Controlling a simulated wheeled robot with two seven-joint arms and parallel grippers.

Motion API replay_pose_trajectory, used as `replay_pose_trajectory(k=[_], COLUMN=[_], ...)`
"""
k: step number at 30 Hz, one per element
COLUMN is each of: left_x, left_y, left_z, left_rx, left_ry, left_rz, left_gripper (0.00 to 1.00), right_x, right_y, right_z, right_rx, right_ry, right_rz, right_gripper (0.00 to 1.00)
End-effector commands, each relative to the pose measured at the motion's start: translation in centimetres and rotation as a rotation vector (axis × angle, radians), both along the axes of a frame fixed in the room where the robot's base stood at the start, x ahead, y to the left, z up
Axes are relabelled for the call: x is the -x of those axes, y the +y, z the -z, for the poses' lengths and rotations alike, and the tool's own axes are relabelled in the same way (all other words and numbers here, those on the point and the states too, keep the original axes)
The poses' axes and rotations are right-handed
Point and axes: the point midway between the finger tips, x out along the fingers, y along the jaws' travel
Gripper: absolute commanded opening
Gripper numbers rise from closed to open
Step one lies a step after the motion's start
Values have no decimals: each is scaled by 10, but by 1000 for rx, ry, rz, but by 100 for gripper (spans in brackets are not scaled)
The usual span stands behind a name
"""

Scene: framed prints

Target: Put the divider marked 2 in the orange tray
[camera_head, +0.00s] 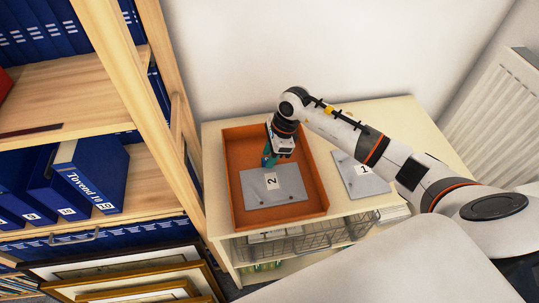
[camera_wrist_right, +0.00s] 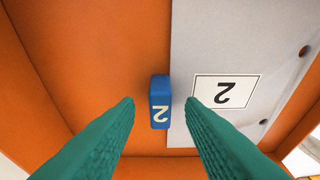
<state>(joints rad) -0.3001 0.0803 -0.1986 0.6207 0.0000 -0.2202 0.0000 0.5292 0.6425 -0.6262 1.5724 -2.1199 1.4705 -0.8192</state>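The divider marked 2 (camera_head: 252,190) is a grey plate with a white label, lying flat inside the orange tray (camera_head: 240,150). In the right wrist view the plate (camera_wrist_right: 200,50) has a blue tab (camera_wrist_right: 159,95) with a 2 on its edge. My right gripper (camera_head: 268,160) is at the divider's far edge, inside the tray. In the wrist view its teal fingers (camera_wrist_right: 160,102) are spread on both sides of the blue tab, with gaps between, so it is open and empty. My left gripper is not in view.
A grey divider marked 1 (camera_head: 362,178) lies on the light wooden cabinet top (camera_head: 400,115), right of the tray. A bookshelf with blue binders (camera_head: 92,170) stands at left, with framed prints (camera_head: 130,285) below. A radiator (camera_head: 500,105) is at right.

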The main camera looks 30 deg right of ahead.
Motion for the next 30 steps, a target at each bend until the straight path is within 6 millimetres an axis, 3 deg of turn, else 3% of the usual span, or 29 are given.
replay_pose_trajectory(k=[15, 21, 30], left_x=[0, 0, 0], left_y=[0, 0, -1], left_z=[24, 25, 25], left_rx=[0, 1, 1], left_ry=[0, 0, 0], left_rz=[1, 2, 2], left_gripper=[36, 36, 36], right_x=[7, 9, 9], right_y=[-30, -33, -33], right_z=[-94, -106, -107], right_rx=[3, 2, 2], right_ry=[-4, -1, 0], right_rz=[1, 1, 0], right_gripper=[36, 36, 36])
